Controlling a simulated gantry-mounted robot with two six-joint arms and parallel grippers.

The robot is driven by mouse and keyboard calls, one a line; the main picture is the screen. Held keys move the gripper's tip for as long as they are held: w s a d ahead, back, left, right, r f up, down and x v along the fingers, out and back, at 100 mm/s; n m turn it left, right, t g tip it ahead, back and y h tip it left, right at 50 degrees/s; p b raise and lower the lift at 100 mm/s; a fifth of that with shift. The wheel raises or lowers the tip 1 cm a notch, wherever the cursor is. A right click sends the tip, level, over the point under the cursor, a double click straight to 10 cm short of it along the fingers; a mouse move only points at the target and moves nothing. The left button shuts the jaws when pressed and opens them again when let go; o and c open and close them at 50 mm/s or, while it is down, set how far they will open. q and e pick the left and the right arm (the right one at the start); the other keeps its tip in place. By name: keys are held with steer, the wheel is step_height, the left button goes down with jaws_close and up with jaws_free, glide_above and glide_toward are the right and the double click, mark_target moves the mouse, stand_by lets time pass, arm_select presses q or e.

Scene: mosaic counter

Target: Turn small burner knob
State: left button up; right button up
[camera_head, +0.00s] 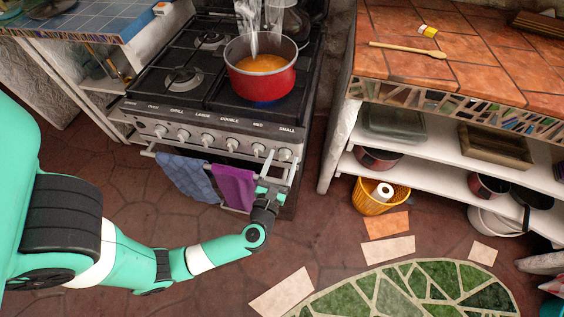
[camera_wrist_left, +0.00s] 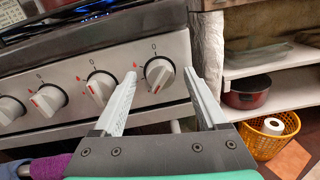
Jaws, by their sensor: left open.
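The small burner knob (camera_head: 284,155) is the rightmost knob on the stove's front panel, under the "SMALL" label. In the left wrist view it is a round silver knob (camera_wrist_left: 159,74) with a raised grip bar, tilted, and a red mark toward the lower left. My left gripper (camera_head: 277,162) is open in front of it. In the wrist view its two fingers (camera_wrist_left: 160,76) lie one on each side of the knob, with a gap on both sides. How far the fingertips are from the panel is hard to tell. My right gripper is not in view.
A red pot (camera_head: 262,85) of orange soup stands on the stove (camera_head: 160,110). Several other knobs line the panel to the left. Below hangs a rail with blue (camera_head: 184,177) and purple (camera_head: 233,186) towels. A tiled counter with shelves (camera_head: 440,150) stands to the right.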

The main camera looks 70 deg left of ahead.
arm_select(q)
jaws_close()
stand_by(0.4)
